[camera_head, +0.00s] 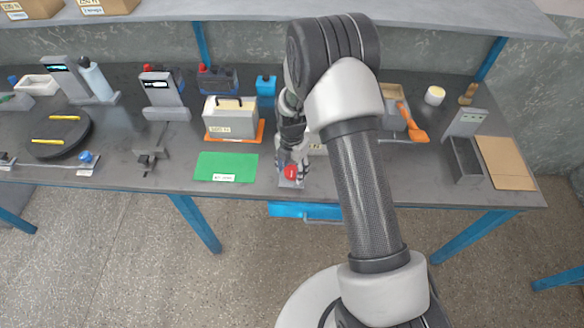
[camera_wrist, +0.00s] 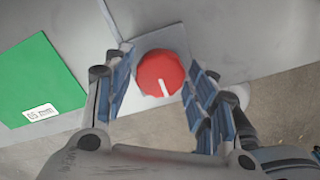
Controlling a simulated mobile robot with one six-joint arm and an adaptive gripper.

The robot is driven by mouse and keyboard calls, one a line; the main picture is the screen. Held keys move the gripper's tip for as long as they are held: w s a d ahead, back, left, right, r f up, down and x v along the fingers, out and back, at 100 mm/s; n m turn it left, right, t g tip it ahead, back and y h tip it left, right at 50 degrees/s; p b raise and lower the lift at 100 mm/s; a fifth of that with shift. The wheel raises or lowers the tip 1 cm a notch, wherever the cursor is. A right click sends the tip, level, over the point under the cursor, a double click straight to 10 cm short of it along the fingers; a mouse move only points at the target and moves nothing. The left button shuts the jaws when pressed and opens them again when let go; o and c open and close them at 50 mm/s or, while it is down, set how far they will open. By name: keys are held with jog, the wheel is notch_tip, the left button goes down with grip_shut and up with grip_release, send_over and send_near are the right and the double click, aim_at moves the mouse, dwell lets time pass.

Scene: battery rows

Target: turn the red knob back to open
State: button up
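The red knob (camera_wrist: 161,73) sits on a grey plate (camera_wrist: 164,43) at the front edge of the bench. It has a white pointer line on its face, running toward the lower part of the wrist view. In the head view the knob (camera_head: 291,171) shows just below my gripper (camera_head: 292,163). In the wrist view my gripper (camera_wrist: 160,88) has its fingers spread, one on each side of the knob. Gaps show between the knob and both fingers, so it holds nothing.
A green mat (camera_head: 227,167) with a label lies left of the knob. A grey box on an orange base (camera_head: 246,134) stands behind the mat. A blue drawer (camera_head: 290,209) hangs under the bench edge. An orange tool (camera_head: 412,122) lies to the right.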

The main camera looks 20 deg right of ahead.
aim_at(292, 170)
jog(key=shift+o, duration=0.9)
notch_tip(292, 170, up, 12)
dwell(0.3)
